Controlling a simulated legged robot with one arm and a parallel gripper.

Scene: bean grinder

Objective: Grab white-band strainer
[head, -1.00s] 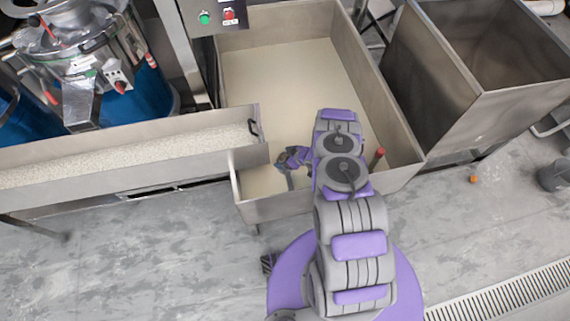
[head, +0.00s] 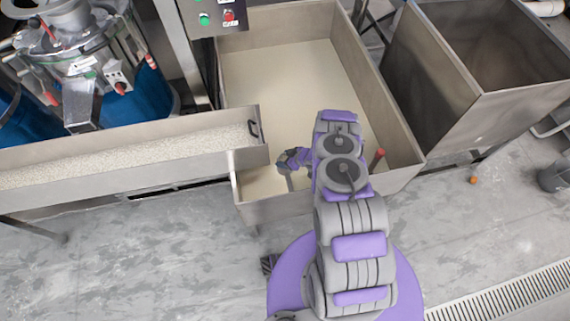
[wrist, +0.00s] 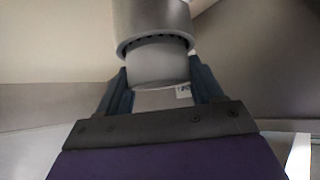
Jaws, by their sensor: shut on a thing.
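In the wrist view, a grey cylindrical piece with a paler band (wrist: 157,62) sits between the two blue-grey fingers of my gripper (wrist: 158,74). It looks like the white-band strainer, but only part of it shows. My gripper is shut on the pale band. In the head view, my gripper (head: 283,164) is low at the front left of the large metal basin, by the divider of its small front compartment. The held piece cannot be made out there.
The large basin (head: 400,133) holds pale liquid or slurry. A trough of pale grains (head: 120,155) ends at its left wall. A red-topped post (head: 378,155) stands right of my arm. An empty metal bin (head: 520,112) stands further right.

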